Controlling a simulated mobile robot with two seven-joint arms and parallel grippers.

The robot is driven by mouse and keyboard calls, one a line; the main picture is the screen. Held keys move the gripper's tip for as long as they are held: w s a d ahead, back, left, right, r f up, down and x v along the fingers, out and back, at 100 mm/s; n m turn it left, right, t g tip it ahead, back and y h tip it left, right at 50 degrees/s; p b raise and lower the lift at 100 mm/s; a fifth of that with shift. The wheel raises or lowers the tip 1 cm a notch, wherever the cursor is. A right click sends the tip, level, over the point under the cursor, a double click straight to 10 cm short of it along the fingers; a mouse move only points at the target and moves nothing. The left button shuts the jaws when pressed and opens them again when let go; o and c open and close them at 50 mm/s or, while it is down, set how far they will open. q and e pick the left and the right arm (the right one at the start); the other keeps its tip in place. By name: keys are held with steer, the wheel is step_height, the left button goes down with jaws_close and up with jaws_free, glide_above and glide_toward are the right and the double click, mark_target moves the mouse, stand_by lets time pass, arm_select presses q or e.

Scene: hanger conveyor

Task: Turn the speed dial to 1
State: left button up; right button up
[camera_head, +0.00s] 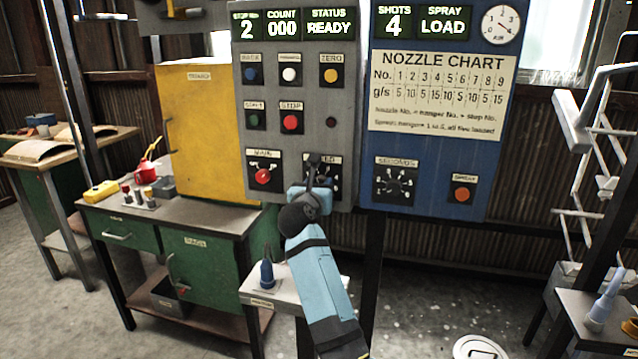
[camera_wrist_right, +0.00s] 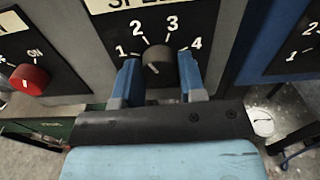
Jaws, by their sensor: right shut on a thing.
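The speed dial (camera_wrist_right: 160,60) is a dark round knob on a black plate with the numbers 1 to 4 around its upper side in the right wrist view. My right gripper (camera_wrist_right: 159,80) has its two blue fingers on either side of the knob and is shut on it. I cannot tell for sure which number the dial's mark points to. In the head view my right gripper (camera_head: 318,178) reaches up to the lower right of the grey panel (camera_head: 345,110) and hides most of the dial. My left gripper is not in view.
A red rotary switch (camera_head: 263,176) sits left of the dial, and several buttons are above. The blue panel (camera_head: 440,160) to the right carries a seconds dial (camera_head: 394,184) and a spray button (camera_head: 462,194). A small stand (camera_head: 285,290) is beside my right arm.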

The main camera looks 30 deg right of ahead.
arm_select(q)
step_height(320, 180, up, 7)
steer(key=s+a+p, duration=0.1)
steer(key=p, duration=1.2)
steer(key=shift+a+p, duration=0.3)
arm_select(e)
steer(key=shift+r+n, duration=0.1)
steer(key=shift+n, duration=4)
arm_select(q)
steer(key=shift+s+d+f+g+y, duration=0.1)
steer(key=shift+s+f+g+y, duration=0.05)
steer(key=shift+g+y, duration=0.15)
arm_select(e)
steer(key=o, duration=0.9)
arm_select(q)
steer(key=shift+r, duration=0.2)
arm_select(e)
steer(key=shift+a, duration=0.1)
